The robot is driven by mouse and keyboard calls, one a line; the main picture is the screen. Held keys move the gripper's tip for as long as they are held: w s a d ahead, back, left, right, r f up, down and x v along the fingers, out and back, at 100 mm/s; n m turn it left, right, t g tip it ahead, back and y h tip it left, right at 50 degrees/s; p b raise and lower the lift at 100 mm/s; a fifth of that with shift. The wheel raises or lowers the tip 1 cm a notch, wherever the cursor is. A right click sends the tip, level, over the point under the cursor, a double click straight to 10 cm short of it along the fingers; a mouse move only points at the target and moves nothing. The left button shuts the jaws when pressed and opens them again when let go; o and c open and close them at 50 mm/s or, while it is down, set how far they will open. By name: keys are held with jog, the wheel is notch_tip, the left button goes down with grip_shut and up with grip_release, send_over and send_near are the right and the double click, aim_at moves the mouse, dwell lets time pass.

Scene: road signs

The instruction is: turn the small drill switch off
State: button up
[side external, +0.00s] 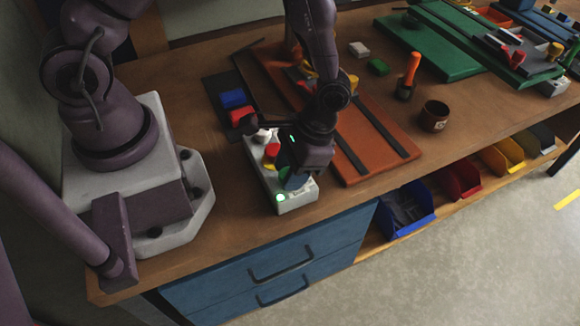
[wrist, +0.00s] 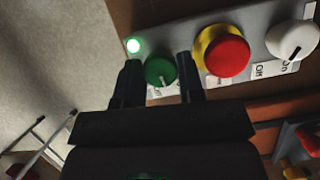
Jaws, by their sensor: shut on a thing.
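A light grey switch box (side external: 297,203) stands near the front edge of the bench. It carries a lit green lamp (wrist: 133,45), a green knob (wrist: 160,70), a red button on a yellow base (wrist: 226,55) and a white knob (wrist: 293,41). "Off" and "On" labels show beside the white knob; the label by the green knob is partly hidden. My gripper (wrist: 158,76) has its fingers on either side of the green knob and is shut on it. The knob's pale mark points toward my gripper's body. In the side view my gripper (side external: 293,177) largely hides this knob.
A blue block (side external: 233,99) and a red block (side external: 241,116) lie behind the box. An orange-brown board (side external: 385,165) lies to its right. A brown cup (side external: 434,116) and an orange-handled tool (side external: 411,72) stand farther right. Bare bench lies left of the box.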

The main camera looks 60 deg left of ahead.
jog(key=m+y, duration=0.1)
jog(key=m, duration=0.2)
jog(key=shift+d+m+y, duration=0.15)
jog(key=shift+m+y, duration=0.15)
jog(key=shift+s+m+t+y, duration=0.1)
jog(key=shift+m+t+y, duration=0.45)
jog(key=shift+m, duration=1.45)
jog(key=o, duration=0.6)
jog(key=shift+o, duration=0.2)
jog(key=v, duration=1.3)
jog(key=shift+d, duration=0.1)
